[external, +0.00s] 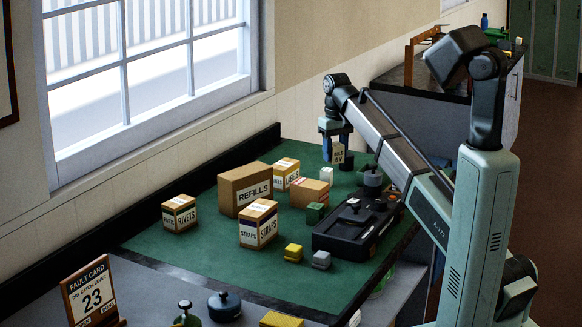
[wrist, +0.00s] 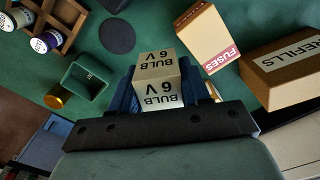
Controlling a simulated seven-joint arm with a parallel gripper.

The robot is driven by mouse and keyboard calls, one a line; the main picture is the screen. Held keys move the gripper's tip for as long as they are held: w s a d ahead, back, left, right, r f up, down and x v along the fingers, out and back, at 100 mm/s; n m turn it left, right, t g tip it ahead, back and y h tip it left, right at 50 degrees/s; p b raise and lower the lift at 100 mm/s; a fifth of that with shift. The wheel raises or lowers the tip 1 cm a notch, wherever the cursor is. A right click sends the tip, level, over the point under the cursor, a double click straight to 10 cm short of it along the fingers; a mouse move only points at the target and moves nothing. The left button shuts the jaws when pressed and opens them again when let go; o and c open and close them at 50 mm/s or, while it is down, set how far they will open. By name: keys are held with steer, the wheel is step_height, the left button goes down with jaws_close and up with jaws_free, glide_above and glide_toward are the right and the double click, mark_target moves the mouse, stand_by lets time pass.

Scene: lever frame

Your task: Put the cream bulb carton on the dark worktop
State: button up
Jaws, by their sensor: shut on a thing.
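The cream bulb carton (external: 338,155) is a small box marked "BULB 6 V". My gripper (external: 337,143) is shut on it at the far end of the green mat. In the wrist view the carton (wrist: 158,78) sits between my blue fingers (wrist: 158,92), its lettered faces showing. The carton appears to be above the mat, but the gap beneath is hard to judge. A dark worktop (external: 393,78) tops the grey cabinet behind the green bench; my arm crosses in front of that cabinet.
Fuses (wrist: 207,38) and refills (wrist: 285,72) boxes stand right of the carton in the wrist view. A green open box (wrist: 85,82) and wooden tray (wrist: 48,25) are left. A black lever unit (external: 350,232) fills the bench's right side. A wooden frame (external: 411,58) stands on the dark worktop.

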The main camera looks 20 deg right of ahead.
steer(key=shift+w+a+r, duration=0.1)
steer(key=shift+w+a, duration=0.4)
steer(key=shift+w, duration=0.2)
steer(key=s+a+n, duration=0.2)
steer(key=s+a, duration=0.1)
steer(key=a, duration=0.8)
steer(key=n, duration=0.6)
glide_above(181, 296)
step_height(181, 296, down, 3)
steer(key=shift+m, duration=0.6)
steer(key=shift+f, duration=5.05)
steer(key=shift+f, duration=0.1)
